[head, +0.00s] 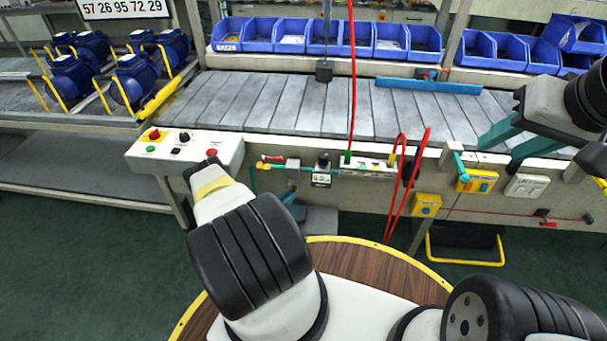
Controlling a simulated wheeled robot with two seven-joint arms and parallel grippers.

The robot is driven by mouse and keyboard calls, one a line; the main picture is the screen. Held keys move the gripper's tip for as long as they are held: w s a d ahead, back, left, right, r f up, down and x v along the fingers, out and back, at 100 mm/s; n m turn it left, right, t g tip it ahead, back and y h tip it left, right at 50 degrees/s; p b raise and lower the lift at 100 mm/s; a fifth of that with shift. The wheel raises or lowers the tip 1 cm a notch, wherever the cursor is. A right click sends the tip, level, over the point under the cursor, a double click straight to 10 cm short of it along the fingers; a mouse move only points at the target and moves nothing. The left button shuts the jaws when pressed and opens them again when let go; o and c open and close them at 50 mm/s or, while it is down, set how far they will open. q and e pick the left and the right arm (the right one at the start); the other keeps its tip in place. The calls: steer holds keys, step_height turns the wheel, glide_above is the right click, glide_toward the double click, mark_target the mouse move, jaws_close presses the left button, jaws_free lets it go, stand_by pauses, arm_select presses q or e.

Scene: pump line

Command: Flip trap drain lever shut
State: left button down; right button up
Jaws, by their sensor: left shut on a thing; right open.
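My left gripper (288,198) is mostly hidden behind its own white and black arm; only a teal part shows beside the arm, below the bench-front piping. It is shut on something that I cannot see. A small red lever (272,158) lies roughly level on the teal pipe (262,167), just left of a grey fitting (292,168). I cannot tell whether this is the trap drain lever, and no other drain lever shows clearly. My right gripper (497,150) is open and empty, with teal fingers apart near the bench's front edge at the right.
A control box (228,151) with buttons stands left of the piping. A gauge (321,179) and red hoses (402,190) are to its right. Yellow boxes (426,205) are on the bench front. Blue bins (290,36) line the back; blue pumps (72,78) stand left.

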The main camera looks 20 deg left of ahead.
arm_select(q)
steer(key=shift+w+a+m+g+h, duration=0.1)
steer(key=shift+a+m+g+h, duration=0.1)
steer(key=shift+m+g+h, duration=0.55)
steer(key=shift+w+a+m+g+h, duration=0.15)
steer(key=shift+m+h, duration=0.4)
steer(key=shift+h, duration=0.6)
steer(key=c, duration=1.4)
jaws_free()
steer(key=shift+a, duration=0.1)
steer(key=shift+c, duration=0.2)
steer(key=shift+s, duration=0.15)
steer(key=v, duration=0.7)
steer(key=shift+s+a, duration=0.2)
steer(key=shift+s, duration=0.05)
